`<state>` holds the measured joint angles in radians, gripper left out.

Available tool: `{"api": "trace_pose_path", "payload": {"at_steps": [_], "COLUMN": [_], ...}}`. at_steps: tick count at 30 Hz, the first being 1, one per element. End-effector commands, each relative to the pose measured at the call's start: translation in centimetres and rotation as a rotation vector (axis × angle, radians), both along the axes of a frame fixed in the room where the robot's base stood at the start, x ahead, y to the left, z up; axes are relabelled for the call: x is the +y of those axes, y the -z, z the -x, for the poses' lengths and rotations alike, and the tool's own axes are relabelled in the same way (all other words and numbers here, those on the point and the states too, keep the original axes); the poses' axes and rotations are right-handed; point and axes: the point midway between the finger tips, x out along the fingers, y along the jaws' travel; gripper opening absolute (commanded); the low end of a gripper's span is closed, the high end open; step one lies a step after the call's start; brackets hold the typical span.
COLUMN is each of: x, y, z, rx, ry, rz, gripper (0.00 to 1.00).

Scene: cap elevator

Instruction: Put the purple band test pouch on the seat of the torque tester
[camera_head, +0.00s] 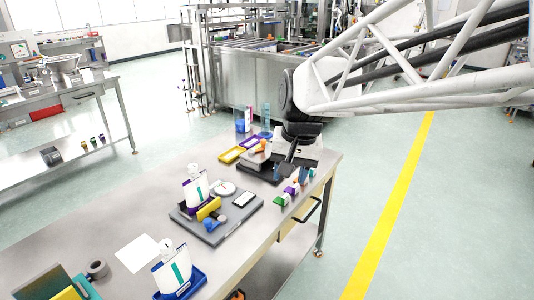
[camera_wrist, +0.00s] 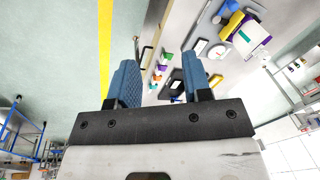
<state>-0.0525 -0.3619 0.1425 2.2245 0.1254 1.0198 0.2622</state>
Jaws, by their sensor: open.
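A white spouted pouch with a teal stripe (camera_head: 196,189) stands on a grey base plate (camera_head: 222,231), with purple at its foot. The same pouch (camera_wrist: 250,38) shows its purple edge at the upper right of the wrist view. The plate also carries a yellow block (camera_head: 209,208), a blue knob, a white disc (camera_head: 223,188) and a black-framed panel (camera_head: 243,199); I cannot tell for sure that this is the torque tester. A second similar pouch (camera_head: 172,268) stands in a blue tray at the front. My gripper (camera_wrist: 160,78) is open and empty, above the table's far right end, apart from both pouches.
Small coloured caps (camera_head: 286,194) lie near the right table edge. Yellow and purple trays (camera_head: 232,155) stand behind. White paper (camera_head: 137,252) lies front left.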

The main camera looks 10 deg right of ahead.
Motion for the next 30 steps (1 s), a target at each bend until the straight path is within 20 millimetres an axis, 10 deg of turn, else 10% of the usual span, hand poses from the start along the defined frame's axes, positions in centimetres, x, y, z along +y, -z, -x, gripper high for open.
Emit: {"api": "trace_pose_path", "payload": {"at_steps": [16,30], "x": [-4.1,-4.7], "y": [3.6,4.8], "z": [13.9,16.6], "rx": [-0.112,-0.13], "ry": [-0.189,-0.233], "rz": [0.134,0.165], "gripper": [0.45,0.45]}}
